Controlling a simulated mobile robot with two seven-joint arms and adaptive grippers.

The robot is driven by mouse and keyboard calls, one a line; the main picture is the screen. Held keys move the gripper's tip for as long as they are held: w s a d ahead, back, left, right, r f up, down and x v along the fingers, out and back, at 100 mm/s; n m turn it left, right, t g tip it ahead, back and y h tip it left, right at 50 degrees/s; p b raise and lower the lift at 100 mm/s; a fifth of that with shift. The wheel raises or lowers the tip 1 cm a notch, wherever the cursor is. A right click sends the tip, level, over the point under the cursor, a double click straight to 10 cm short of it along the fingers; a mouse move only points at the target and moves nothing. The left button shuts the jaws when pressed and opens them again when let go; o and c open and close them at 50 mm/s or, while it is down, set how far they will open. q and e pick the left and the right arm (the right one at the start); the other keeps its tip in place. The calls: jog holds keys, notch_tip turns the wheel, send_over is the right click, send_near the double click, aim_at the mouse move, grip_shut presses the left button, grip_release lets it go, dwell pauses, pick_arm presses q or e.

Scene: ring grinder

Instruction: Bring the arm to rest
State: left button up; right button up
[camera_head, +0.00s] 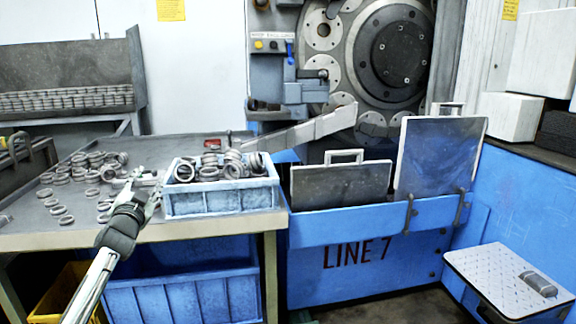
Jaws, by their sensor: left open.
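My left arm comes in from the lower left over the table (60,240). My left gripper (150,186) is open at the left side of a blue crate (222,200) that holds several metal rings. I see nothing held between its fingers. Whether it touches the crate or the loose rings behind it is hard to tell. My right gripper is not in view.
Loose rings (60,208) lie on the table left of the crate. A chute (310,128) leads toward the grinder (385,55). A blue machine front (390,222) with two panels stands right. A larger blue bin (185,296) sits below the table.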

pick_arm(q)
jog(key=s+a+f+n+g, duration=0.1)
jog(key=f+n+g, duration=0.15)
jog(key=f, duration=0.25)
jog(key=s+a+f+n+g+y, duration=0.1)
jog(key=a+f+g, duration=0.15)
jog(key=f, duration=0.25)
jog(key=s+f+n+g, duration=0.2)
jog(key=f+g, duration=0.1)
jog(key=f, duration=0.2)
jog(key=s+d+f+g+h, duration=0.1)
jog(key=s+d+f+g, duration=0.1)
jog(key=s+f, duration=0.45)
jog(key=s+d+f+g, duration=0.15)
jog(key=s+f, duration=0.25)
jog(key=f, duration=0.6)
jog(key=s+d+f+g, duration=0.1)
jog(key=s+d+f, duration=0.2)
jog(key=s+f, duration=0.4)
jog(key=s+d+f+g+h, duration=0.1)
jog(key=s+f, duration=0.7)
jog(key=s, duration=0.9)
jog(key=s+d+f+m+g, duration=0.1)
jog(key=s+d+f+g, duration=0.2)
jog(key=s, duration=0.9)
notch_tip(320, 180, down, 5)
jog(key=shift+s+d+r+h, duration=0.15)
jog(key=shift+s+d+h, duration=0.2)
jog(key=shift+d, duration=0.9)
jog(key=shift+w, duration=0.1)
